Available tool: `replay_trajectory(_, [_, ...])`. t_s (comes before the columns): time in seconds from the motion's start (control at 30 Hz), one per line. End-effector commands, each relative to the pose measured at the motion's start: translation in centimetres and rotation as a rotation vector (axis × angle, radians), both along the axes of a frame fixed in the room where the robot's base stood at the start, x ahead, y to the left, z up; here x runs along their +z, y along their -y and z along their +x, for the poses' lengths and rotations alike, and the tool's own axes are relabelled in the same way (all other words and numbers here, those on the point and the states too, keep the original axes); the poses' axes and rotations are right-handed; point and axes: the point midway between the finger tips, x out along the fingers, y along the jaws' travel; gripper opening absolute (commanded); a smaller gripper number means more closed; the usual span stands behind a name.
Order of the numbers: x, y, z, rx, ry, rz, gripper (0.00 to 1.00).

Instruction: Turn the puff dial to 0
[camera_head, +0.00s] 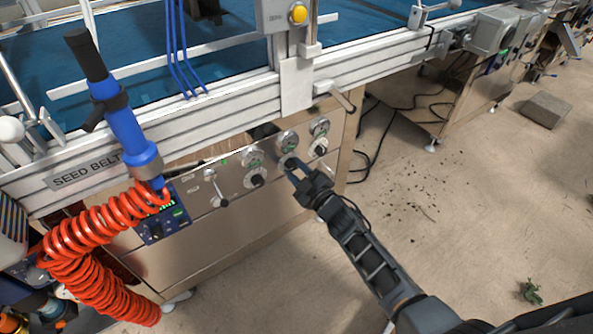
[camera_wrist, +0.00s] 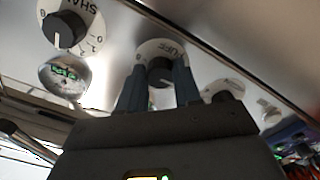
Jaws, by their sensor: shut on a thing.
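The puff dial (camera_wrist: 159,70) is a black knob on a pale round plate marked "UFF", the rest of the word being hard to read, on a metal panel. My gripper (camera_wrist: 160,82) has one blue finger on each side of the knob and is shut on it. In the head view, my gripper (camera_head: 290,172) reaches the panel from the lower right and partly covers the knob. The fingers hide much of the scale, and I cannot tell which number the pointer is at.
In the head view, another knob (camera_head: 257,180) and a small lever (camera_head: 216,190) are to the left. A red coiled hose (camera_head: 105,220) hangs further left.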

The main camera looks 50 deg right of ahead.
Motion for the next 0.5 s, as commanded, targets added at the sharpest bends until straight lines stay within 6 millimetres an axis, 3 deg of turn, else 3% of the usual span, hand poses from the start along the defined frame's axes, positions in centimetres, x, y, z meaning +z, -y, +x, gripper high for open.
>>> replay_trajectory(0.27, [-0.02,-0.05,0.0,0.001,-0.001,-0.002,0.03])
replay_trajectory(0.3, [-0.02,-0.04,0.0,0.001,-0.001,-0.002,0.37])
replay_trajectory(0.5, [-0.01,-0.03,0.0,0.001,-0.001,-0.001,0.56])
